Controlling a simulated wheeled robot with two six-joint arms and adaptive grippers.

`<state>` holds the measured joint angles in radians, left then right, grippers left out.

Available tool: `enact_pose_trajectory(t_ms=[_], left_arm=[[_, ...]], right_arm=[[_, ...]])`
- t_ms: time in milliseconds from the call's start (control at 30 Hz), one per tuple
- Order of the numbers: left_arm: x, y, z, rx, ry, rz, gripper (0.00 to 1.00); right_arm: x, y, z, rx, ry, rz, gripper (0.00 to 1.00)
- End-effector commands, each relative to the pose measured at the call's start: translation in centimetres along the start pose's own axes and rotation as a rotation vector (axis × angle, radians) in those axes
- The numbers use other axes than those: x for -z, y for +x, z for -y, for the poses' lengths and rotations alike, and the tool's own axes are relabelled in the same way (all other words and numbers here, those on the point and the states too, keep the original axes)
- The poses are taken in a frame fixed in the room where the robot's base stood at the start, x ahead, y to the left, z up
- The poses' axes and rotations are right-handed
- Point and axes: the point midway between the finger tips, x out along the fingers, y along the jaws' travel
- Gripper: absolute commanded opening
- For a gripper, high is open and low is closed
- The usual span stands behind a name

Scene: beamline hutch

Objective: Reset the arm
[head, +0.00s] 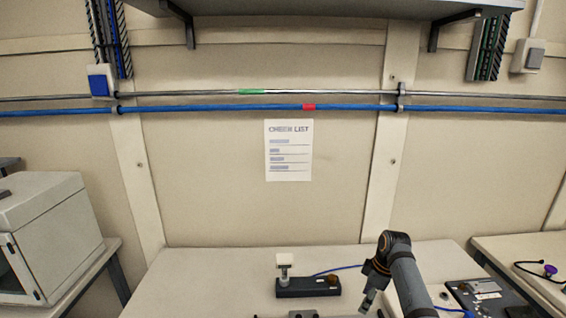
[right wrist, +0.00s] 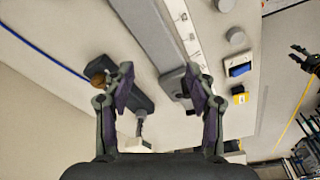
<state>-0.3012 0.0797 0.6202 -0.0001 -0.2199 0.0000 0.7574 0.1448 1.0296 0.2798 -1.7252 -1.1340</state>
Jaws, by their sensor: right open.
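My right arm comes in from the bottom right of the head view, and its gripper (head: 370,299) points down over the bench. In the right wrist view the same gripper (right wrist: 160,80) has its two purple-padded fingers well apart, with nothing between them. Beyond the fingers is a black block (head: 308,288) with a brown knob and a pale-topped post; it also shows in the right wrist view (right wrist: 136,101), partly behind the left finger. A dark claw-like shape (right wrist: 304,60) at the right edge of the wrist view may be my left gripper; its jaws are too small to read.
The pale bench (head: 200,280) is clear at its left. A dark panel (head: 483,296) lies right of my arm. A blue cable (head: 340,269) runs behind the block. A boxy instrument (head: 50,235) stands at left; a shelf (head: 320,8) hangs above.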

Motion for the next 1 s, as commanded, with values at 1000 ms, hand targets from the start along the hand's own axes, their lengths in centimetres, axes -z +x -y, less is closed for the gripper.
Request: enact_pose_trajectory(t_ms=[1000], left_arm=[[0.2, 0.6, 0.0, 0.000, 0.000, -0.003, 0.40]], right_arm=[[-14.2, 2.1, 28.3, -0.347, 0.976, -0.072, 0.56]])
